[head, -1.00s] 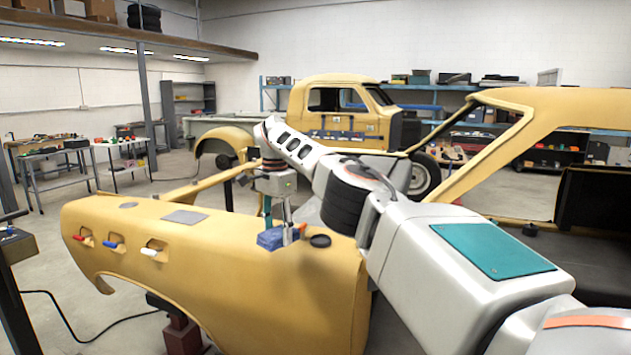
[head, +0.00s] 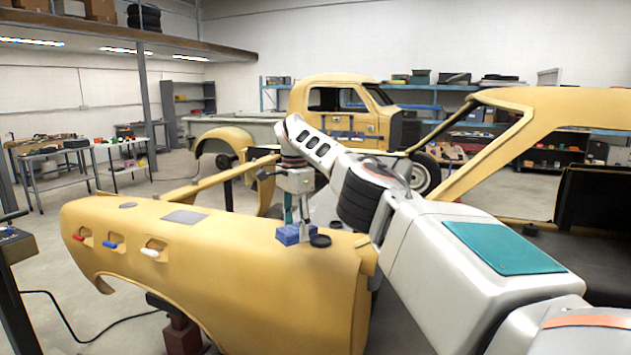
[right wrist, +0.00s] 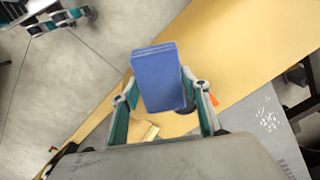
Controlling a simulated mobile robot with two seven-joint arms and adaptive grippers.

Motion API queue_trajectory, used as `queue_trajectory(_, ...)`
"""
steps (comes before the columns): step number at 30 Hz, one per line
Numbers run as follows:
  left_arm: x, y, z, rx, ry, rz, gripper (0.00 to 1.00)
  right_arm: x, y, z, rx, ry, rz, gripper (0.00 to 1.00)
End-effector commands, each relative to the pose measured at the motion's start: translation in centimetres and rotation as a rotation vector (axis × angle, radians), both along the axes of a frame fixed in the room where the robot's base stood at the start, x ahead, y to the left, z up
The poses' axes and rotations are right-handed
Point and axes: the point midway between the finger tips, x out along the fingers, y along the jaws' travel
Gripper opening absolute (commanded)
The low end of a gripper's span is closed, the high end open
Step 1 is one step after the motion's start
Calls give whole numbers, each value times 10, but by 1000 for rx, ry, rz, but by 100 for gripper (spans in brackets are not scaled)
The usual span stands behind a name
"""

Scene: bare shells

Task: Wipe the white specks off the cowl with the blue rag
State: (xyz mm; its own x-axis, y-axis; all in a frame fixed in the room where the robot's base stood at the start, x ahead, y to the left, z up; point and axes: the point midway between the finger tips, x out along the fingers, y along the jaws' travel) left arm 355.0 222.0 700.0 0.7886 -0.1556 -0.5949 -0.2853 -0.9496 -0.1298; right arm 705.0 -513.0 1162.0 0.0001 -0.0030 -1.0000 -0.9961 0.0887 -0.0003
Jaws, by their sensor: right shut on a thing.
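My right gripper (head: 293,222) is shut on the blue rag (head: 290,235), over the inner edge of the yellow fender. The rag, a folded pad, also shows between the fingers in the right wrist view (right wrist: 157,78). There the grey cowl (right wrist: 240,125) lies to the right of the gripper, with white specks (right wrist: 268,122) on it. The rag is apart from these specks in that picture. In the head view the fender and my arm hide most of the cowl. A teal and pale jointed part in the wrist view's upper left may be my left gripper; its jaws are unclear.
The yellow fender (head: 230,260) stands in front, with a dark round cap (head: 320,240) beside the rag. The yellow windshield frame (head: 480,165) rises at the right. A bench with small items (head: 60,150) stands far left. Open floor lies left of the fender.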

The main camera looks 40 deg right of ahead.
Motion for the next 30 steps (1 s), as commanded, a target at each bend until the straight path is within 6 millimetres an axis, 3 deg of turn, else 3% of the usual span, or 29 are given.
queue_trajectory(6, -1, 1, -2, 0, 3, 1, 40, -6, -16, 0, 2, 0, -54, 28)
queue_trajectory(22, -2, 1, -3, 0, 5, 3, 40, -10, -26, 0, 1, -2, -97, 28)
queue_trajectory(30, -3, 2, -5, 0, 10, 4, 40, -19, -52, -1, 2, -3, -178, 28)
